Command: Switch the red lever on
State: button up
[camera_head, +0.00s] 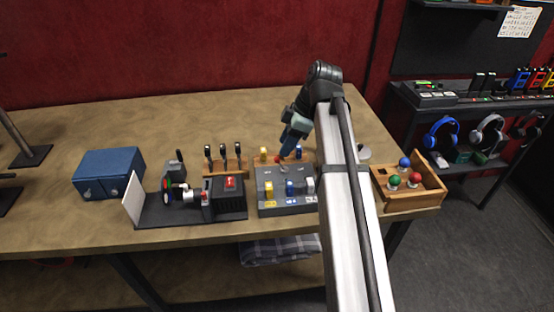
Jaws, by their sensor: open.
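A small red part (278,158), which looks like the red lever, shows at a wooden block (257,162) near the middle of the table. A yellow knob (263,153) and a blue knob (298,152) stand on either side of it. My gripper (283,154) reaches down from the right, its tip right at the red part and partly covering it. I cannot tell whether they touch. The fingers are open, and nothing held shows. The lever's tilt is too small and hidden to tell.
A grey panel (264,206) with yellow, blue and white switches lies in front. To the left are a black device with a red switch (230,183), three dark upright levers (223,152) and a blue box (108,174). A wooden tray (425,201) with coloured balls sits right.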

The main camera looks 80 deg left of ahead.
aim_at(277, 159)
jog(key=x, duration=0.7)
jog(key=shift+f, duration=0.15)
grip_shut()
